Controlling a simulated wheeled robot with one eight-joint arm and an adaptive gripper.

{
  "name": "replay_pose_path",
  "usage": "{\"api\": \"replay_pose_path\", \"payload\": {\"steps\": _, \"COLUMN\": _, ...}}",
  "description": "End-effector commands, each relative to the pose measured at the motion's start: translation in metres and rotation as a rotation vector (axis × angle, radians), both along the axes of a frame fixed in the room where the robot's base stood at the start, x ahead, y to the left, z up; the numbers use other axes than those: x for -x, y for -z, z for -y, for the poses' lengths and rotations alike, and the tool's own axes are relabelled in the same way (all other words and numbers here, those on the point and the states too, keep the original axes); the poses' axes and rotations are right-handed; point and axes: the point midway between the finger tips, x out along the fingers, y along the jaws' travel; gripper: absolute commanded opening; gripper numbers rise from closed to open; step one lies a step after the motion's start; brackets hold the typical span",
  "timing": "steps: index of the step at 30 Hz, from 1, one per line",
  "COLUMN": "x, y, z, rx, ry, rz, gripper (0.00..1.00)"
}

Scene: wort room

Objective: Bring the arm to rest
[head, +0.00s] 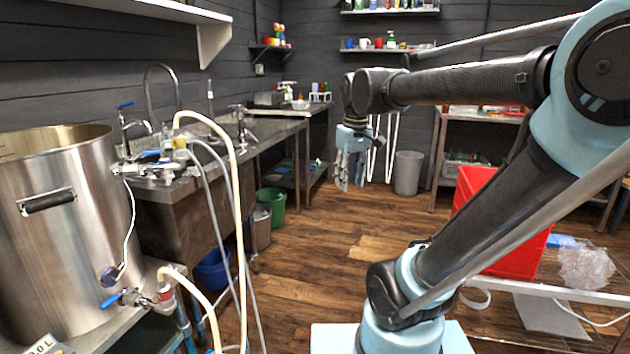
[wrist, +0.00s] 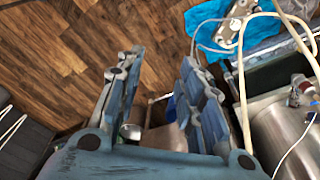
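My arm reaches out from the lower right of the head view, with the forearm raised and roughly level. My gripper (head: 351,182) hangs from its far end, pointing down over the open floor. In the wrist view my gripper (wrist: 162,62) has its two fingers spread wide apart. Nothing is held between them, and wooden floor shows beyond the tips. No object touches the fingers.
A steel kettle (head: 60,215) with hoses and a valve stands at the left, beside a sink counter (head: 270,132). A red bin (head: 505,235) is at the right, near my arm. A grey bin (head: 407,173) stands at the back. The middle floor is clear.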

Motion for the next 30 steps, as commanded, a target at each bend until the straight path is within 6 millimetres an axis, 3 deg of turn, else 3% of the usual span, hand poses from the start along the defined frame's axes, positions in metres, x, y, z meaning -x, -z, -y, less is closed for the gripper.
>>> {"api": "replay_pose_path", "payload": {"steps": 6, "x": 0.050, "y": 0.068, "z": 0.047, "rx": -0.015, "ry": 0.185, "rz": 0.017, "gripper": 0.35}}
{"api": "replay_pose_path", "payload": {"steps": 15, "x": 0.109, "y": 0.156, "z": 0.084, "rx": -0.032, "ry": 0.403, "rz": 0.040, "gripper": 0.35}}
{"api": "replay_pose_path", "payload": {"steps": 21, "x": 0.125, "y": 0.183, "z": 0.092, "rx": -0.038, "ry": 0.465, "rz": 0.047, "gripper": 0.35}}
{"api": "replay_pose_path", "payload": {"steps": 30, "x": 0.126, "y": 0.185, "z": 0.093, "rx": -0.038, "ry": 0.471, "rz": 0.047, "gripper": 0.35}}
